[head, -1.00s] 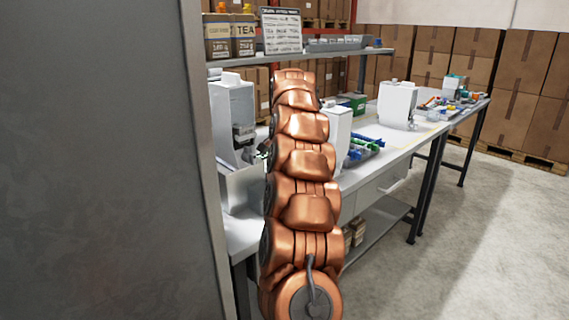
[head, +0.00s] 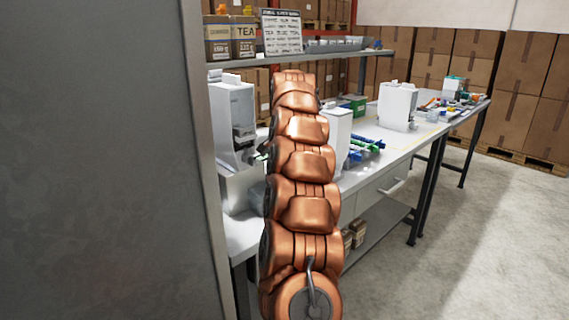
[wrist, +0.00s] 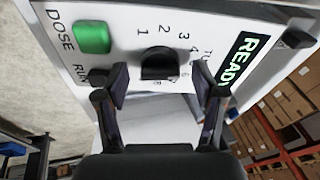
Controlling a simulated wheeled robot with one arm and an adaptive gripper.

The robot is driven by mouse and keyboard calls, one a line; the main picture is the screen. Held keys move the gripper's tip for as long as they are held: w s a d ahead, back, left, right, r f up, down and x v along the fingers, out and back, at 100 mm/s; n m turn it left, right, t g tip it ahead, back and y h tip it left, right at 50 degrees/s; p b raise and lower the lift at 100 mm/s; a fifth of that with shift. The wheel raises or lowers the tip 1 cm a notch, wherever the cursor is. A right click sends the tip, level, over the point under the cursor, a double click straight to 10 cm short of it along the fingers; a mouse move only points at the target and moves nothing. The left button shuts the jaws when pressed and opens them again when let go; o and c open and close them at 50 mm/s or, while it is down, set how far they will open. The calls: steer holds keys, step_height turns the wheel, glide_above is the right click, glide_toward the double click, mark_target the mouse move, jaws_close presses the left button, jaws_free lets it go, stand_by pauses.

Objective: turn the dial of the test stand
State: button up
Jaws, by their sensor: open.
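In the wrist view, the test stand's white panel (wrist: 122,42) fills the upper part of the picture, tilted. Its black round dial (wrist: 158,63) sits among printed numbers. My gripper (wrist: 159,84) is open, one finger to the left and one to the right of the dial. I cannot tell whether either finger touches it. A green button (wrist: 92,37) marked DOSE is left of the dial, with a dark RUN button beside the left finger. A display (wrist: 243,62) reads READY. In the head view, my arm hides most of the gripper, near a white machine (head: 230,105).
In the head view, a grey panel (head: 95,160) blocks the left side. The workbench (head: 385,150) carries other white machines (head: 397,105) and coloured parts. The floor at right is clear.

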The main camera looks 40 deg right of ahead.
steer(key=shift+r, duration=0.1)
steer(key=v, duration=0.7)
steer(key=shift+r, duration=0.1)
stand_by(0.4)
